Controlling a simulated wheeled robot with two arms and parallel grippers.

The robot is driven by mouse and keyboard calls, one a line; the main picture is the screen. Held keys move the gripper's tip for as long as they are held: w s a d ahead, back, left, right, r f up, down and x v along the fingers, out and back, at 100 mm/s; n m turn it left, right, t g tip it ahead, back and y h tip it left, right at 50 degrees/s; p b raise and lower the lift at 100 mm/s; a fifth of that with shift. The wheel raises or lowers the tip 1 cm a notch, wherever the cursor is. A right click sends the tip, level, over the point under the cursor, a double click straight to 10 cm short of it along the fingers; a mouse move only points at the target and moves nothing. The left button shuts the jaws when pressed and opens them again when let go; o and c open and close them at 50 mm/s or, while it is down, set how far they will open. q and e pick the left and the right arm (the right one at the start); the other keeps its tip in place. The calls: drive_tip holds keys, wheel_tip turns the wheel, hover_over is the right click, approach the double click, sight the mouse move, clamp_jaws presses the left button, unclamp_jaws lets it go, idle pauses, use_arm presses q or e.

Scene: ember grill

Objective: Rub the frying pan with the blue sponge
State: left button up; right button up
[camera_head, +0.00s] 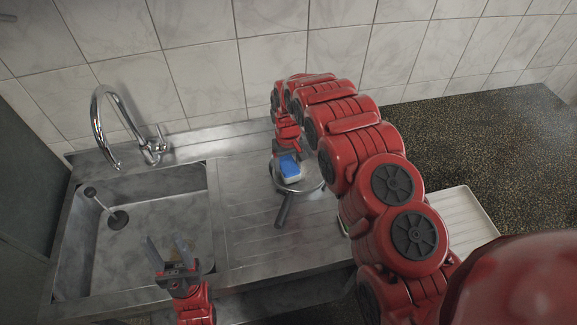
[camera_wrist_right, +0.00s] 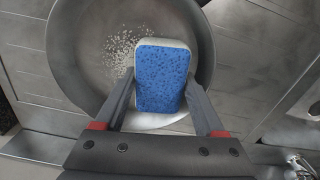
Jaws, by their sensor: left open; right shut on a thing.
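The frying pan (camera_head: 310,182) stands on the ribbed steel drainboard, its dark handle (camera_head: 284,209) pointing toward me. In the right wrist view the pan (camera_wrist_right: 75,75) is grey inside, with a patch of white specks (camera_wrist_right: 122,45) at its upper middle. My right gripper (camera_head: 285,158) is over the pan, shut on the blue sponge (camera_head: 290,168), which has a white layer. The sponge also shows between the fingers in the right wrist view (camera_wrist_right: 162,80). I cannot tell whether it touches the pan. My left gripper (camera_head: 170,258) is open and empty over the sink's front right part.
The steel sink (camera_head: 150,235) with a chrome faucet (camera_head: 100,125) is at the left. A pale ribbed tray (camera_head: 462,212) lies at the right, partly behind my right arm. The dark speckled counter (camera_head: 480,135) is clear. A tiled wall closes the back.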

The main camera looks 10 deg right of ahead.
sight(310, 168)
drive_tip(key=shift+d+f+b, duration=0.1)
drive_tip(key=shift+d+b, duration=0.35)
drive_tip(key=shift+d, duration=1.55)
drive_tip(key=shift+w+d+b, duration=0.15)
drive_tip(key=shift+d+b, duration=0.25)
drive_tip(key=shift+d, duration=1.35)
drive_tip(key=shift+r, duration=0.25)
drive_tip(key=shift+r, duration=0.25)
wheel_tip(310, 168, up, 5)
drive_tip(key=p, duration=0.3)
drive_tip(key=shift+a, duration=0.1)
drive_tip(key=shift+r, duration=0.15)
